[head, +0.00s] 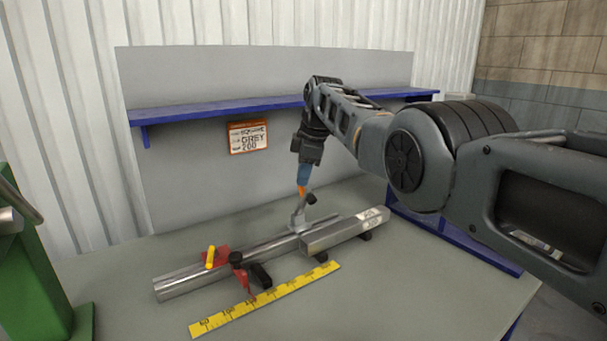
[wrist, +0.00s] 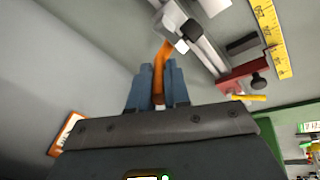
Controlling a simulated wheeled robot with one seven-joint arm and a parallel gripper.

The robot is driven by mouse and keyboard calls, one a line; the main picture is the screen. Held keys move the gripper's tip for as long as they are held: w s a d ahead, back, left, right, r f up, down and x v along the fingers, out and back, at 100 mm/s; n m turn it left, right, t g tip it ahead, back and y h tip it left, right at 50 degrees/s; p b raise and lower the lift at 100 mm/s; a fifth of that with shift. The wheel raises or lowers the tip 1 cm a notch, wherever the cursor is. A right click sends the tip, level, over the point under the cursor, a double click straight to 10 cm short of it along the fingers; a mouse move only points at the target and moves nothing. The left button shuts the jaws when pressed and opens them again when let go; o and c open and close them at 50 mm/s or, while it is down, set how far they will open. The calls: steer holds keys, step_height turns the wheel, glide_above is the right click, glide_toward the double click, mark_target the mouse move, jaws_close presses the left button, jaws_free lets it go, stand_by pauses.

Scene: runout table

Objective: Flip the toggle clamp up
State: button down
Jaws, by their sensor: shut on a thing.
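The toggle clamp (head: 298,217) is a pale metal piece at the middle of the bar, with an orange handle (head: 302,190) and a black tip (head: 311,199). The handle points up in the head view, and the black tip stands clear above the bar. My gripper (head: 303,181) comes down from above with its blue fingers closed on the handle. In the wrist view, the orange handle (wrist: 159,82) runs between the two blue fingers (wrist: 160,70).
A long metal rail (head: 200,277) lies on the table (head: 390,295), with a grey square bar (head: 340,232) at its right. A red stop (head: 222,257) with a yellow handle sits on the left. A yellow ruler (head: 265,299) lies in front. A blue shelf (head: 220,110) runs behind my arm.

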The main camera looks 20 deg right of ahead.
mark_target(310, 190)
stand_by(0.4)
steer(key=c, duration=1.4)
jaws_free()
steer(key=shift+w+a, duration=0.1)
steer(key=shift+b+v, duration=0.45)
steer(key=shift+v, duration=3.45)
steer(key=shift+f, duration=0.1)
